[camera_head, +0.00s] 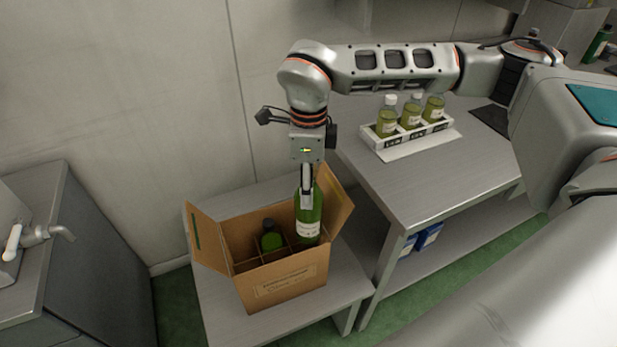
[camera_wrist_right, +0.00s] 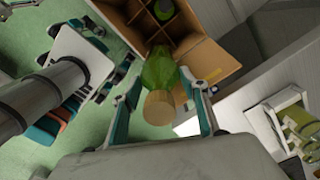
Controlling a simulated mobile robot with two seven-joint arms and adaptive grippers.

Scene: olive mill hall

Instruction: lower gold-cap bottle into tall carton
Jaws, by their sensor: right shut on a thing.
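The tall cardboard carton (camera_head: 278,284) stands open on a low metal table, flaps spread, with dividers inside. A dark green bottle (camera_head: 271,238) stands in one of its compartments. My right gripper (camera_head: 307,190) points down and is shut on the upper part of the gold-cap bottle (camera_head: 308,222), a green bottle with a pale label. That bottle hangs upright at the carton's right side; I cannot tell whether its base is inside a cell. In the right wrist view the gold cap (camera_wrist_right: 159,107) shows between the fingers, with the carton (camera_wrist_right: 207,58) beyond. My left gripper is not in view.
A white rack (camera_head: 408,137) with three small oil bottles stands on the higher metal table (camera_head: 395,185) to the right. A cabinet with a tap (camera_head: 50,233) is at left. Blue boxes (camera_head: 428,236) lie on a lower shelf. The wall is close behind the carton.

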